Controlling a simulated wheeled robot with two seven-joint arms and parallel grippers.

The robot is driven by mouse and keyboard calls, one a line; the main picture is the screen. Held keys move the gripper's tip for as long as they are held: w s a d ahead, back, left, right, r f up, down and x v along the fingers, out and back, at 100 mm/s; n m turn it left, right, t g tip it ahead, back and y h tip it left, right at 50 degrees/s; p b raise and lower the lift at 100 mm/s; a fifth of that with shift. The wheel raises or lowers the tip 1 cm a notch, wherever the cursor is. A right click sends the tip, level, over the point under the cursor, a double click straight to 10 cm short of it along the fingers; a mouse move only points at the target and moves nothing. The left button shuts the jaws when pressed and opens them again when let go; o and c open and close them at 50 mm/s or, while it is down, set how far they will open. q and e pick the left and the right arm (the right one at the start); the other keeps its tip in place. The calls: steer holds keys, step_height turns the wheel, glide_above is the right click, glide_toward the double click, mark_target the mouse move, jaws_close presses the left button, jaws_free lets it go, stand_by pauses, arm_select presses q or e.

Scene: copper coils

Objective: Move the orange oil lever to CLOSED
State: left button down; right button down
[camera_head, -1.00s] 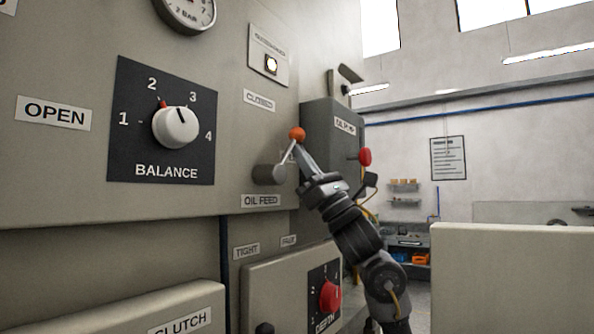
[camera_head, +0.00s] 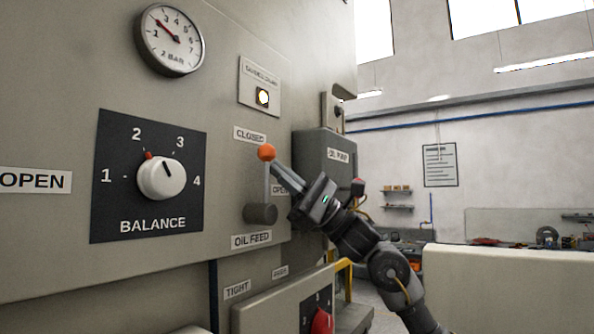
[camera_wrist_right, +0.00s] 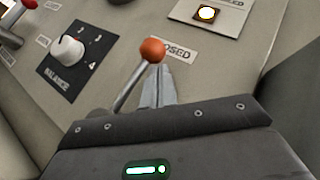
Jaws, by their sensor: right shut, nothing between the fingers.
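The oil lever has an orange ball (camera_head: 266,152) on a grey rod that rises from a round grey hub (camera_head: 260,214) above the OIL FEED label. The rod stands nearly upright, with the ball just below the CLOSED label (camera_head: 249,134). An OPEN label (camera_head: 280,190) is right of the rod, partly hidden by my gripper. My right gripper (camera_head: 276,168) is shut and empty, its fingertips beside the rod just below the ball, on the right side. In the right wrist view the ball (camera_wrist_right: 152,50) is by the fingertips (camera_wrist_right: 158,70); contact cannot be told. My left gripper is not in view.
A BALANCE knob (camera_head: 161,178) and a pressure gauge (camera_head: 170,40) are on the panel to the left. A lit lamp (camera_head: 263,97) is above the lever. The OIL PUMP box (camera_head: 323,158) stands close behind my right arm. A red knob (camera_head: 321,321) is below.

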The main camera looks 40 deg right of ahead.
steer(key=shift+s, duration=0.1)
stand_by(0.5)
steer(key=b+v, duration=0.6)
steer(key=v, duration=0.4)
steer(key=shift+s+d+f, duration=0.15)
steer(key=shift+d+f, duration=0.05)
stand_by(0.4)
